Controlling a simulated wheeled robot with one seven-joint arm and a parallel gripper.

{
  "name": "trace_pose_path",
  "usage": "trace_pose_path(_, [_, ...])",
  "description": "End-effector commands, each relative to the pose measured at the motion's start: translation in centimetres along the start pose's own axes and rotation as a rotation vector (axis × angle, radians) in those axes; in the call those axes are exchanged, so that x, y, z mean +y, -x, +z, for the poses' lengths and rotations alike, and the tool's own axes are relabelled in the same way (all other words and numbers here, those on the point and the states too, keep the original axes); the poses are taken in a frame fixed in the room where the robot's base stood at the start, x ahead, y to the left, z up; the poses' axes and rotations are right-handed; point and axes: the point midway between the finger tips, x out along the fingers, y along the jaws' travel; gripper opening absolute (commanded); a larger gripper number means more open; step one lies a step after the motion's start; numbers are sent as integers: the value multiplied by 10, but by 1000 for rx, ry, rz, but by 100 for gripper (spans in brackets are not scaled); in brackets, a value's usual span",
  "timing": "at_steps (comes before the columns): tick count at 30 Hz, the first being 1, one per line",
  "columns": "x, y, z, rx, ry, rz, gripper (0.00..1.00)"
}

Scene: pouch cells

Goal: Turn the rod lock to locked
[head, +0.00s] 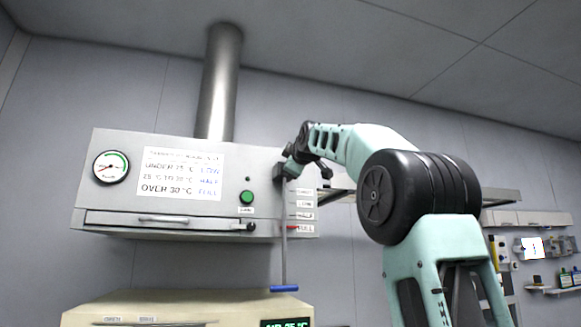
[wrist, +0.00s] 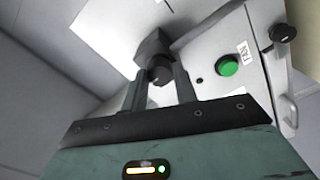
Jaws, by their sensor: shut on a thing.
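The rod lock (wrist: 153,47) is a dark block with a round dark knob on the front of the grey hood. In the wrist view the knob lies between the two fingers of my gripper (wrist: 160,82), which is shut on it. In the head view my gripper (head: 285,169) is at the hood's upper right front, at the top of a thin vertical rod (head: 284,240). The rod ends below in a blue handle (head: 284,288). A red pointer (head: 292,227) on the rod is beside the FULL label. The lock's markings are not readable.
The grey hood (head: 120,205) carries a round gauge (head: 111,167), a temperature sign (head: 182,173) and a green fan button (head: 246,197). The button also shows in the wrist view (wrist: 228,68). A beige cabinet (head: 85,318) stands below. Wall shelves are at right.

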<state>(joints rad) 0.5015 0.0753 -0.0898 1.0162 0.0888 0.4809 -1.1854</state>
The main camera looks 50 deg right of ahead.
Motion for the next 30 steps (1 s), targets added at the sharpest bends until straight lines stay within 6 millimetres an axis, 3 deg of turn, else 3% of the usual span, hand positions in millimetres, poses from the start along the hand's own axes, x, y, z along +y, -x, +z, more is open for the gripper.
trace_pose_path(7, [-1,0,0,-1,2,-2,6])
trace_pose_path(8, [-1,0,0,-1,2,-2,31])
trace_pose_path(10, [-1,0,0,-1,1,-2,51])
trace_pose_path(22, [-2,7,0,1,0,0,51])
trace_pose_path(26, [-3,27,1,2,0,2,51])
trace_pose_path(30, [-4,59,2,2,0,3,51])
